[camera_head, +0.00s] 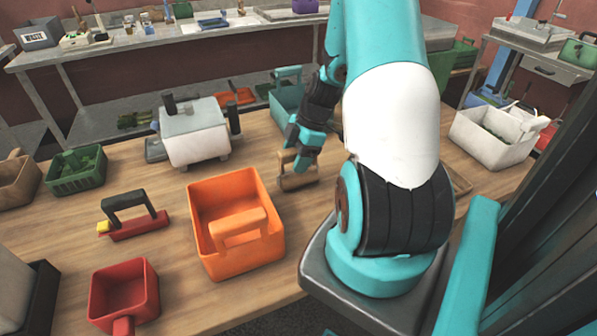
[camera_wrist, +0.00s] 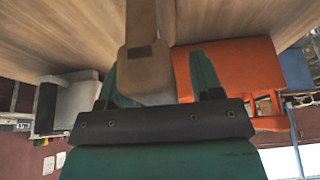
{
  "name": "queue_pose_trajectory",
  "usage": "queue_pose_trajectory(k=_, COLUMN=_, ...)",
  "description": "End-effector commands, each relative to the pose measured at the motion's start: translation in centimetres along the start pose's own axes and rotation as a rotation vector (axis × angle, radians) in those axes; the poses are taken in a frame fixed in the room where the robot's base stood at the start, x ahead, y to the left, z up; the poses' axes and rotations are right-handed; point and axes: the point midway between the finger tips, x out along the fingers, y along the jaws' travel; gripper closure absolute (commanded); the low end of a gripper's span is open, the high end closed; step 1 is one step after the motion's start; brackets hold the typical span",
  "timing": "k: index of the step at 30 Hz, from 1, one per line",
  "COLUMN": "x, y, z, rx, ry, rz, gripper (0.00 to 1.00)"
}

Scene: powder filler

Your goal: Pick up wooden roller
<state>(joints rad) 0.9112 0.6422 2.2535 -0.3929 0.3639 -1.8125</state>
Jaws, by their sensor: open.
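The wooden roller (camera_head: 297,181) is a brown wooden piece with a handle, lying on the wooden table right of the white box-shaped machine. My gripper (camera_head: 300,153) points down over it, with its teal fingers at the handle and partly covering it. In the wrist view a brown wooden part with a dark patch, which looks like the roller (camera_wrist: 139,72), lies between my open fingers (camera_wrist: 162,78), nearer the left one. I cannot tell whether the fingers touch it.
A large orange bin (camera_head: 205,205) stands in front, left of my arm. The white machine (camera_head: 193,133) stands behind it. A teal bin (camera_head: 287,98) is just behind my gripper. A red tool (camera_head: 138,228), a red bin (camera_head: 108,297) and a green crate (camera_head: 75,184) stand left.

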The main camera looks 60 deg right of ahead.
Motion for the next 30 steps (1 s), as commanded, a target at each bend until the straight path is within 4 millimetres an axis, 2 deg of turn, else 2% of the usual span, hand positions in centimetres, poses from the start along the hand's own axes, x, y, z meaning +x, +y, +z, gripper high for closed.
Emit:
queue_pose_trajectory(k=12, x=0.18, y=0.00, z=0.08, rx=0.000, ry=0.000, rz=0.000, gripper=0.40)
queue_pose_trajectory(k=20, x=0.19, y=0.00, z=0.08, rx=0.000, ry=0.000, rz=0.000, gripper=1.00)
queue_pose_trajectory(k=30, x=0.03, y=0.01, z=0.01, rx=0.000, ry=0.000, rz=0.000, gripper=1.00)
